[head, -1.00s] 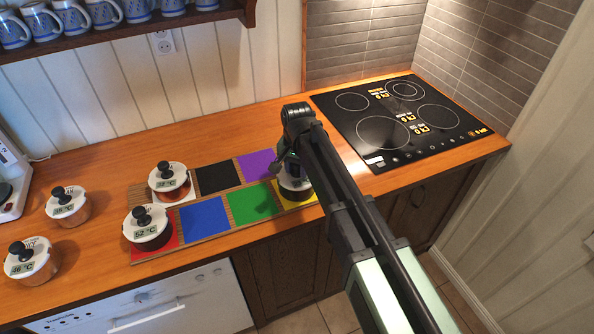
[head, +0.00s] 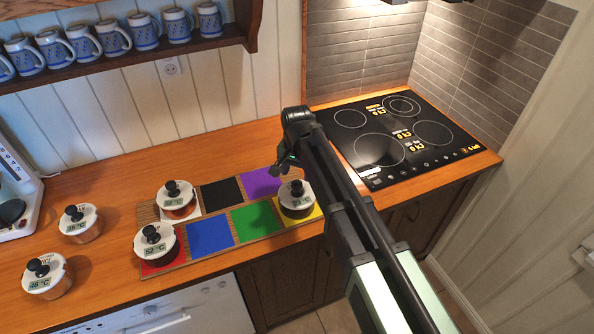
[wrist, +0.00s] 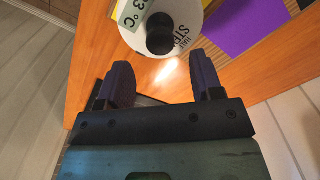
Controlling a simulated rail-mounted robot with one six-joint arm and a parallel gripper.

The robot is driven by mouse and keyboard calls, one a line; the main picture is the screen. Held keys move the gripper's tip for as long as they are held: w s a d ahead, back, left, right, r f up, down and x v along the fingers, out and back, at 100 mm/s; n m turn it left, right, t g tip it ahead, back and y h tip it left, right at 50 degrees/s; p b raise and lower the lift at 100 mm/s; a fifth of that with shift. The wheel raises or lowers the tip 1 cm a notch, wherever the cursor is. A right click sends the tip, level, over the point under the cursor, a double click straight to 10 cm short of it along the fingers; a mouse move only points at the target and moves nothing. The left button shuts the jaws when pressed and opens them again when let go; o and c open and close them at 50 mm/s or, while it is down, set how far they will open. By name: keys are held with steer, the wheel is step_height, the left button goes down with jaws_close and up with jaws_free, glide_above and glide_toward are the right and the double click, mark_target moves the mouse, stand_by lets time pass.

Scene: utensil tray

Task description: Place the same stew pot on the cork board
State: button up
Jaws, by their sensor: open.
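A pot with a white lid and black knob (head: 296,203) stands on the yellow square at the right end of the board with coloured squares (head: 222,256). In the wrist view its lid (wrist: 185,22) shows part of the word "STEW" and a temperature label. My gripper (head: 285,163) is open and empty, above and behind this pot in the head view. In the wrist view the two fingers (wrist: 165,82) stand apart, with the lid and knob beyond them and nothing between them. The arm hides part of the counter to the right.
Similar pots stand on the white square (head: 178,210) and the red square (head: 160,266). Two more (head: 85,236) (head: 50,289) stand on the counter at left. The black, purple (head: 260,183), blue (head: 210,236) and green squares are bare. The cooktop (head: 385,150) is empty.

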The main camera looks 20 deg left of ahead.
step_height(320, 180, up, 5)
steer(key=p, duration=0.3)
steer(key=s+d, duration=0.4)
steer(key=d, duration=0.8)
steer(key=s+d, duration=0.4)
steer(key=d, duration=0.8)
steer(key=s+d+n, duration=0.1)
steer(key=s+d, duration=0.4)
steer(key=d, duration=0.7)
steer(key=shift+d, duration=0.15)
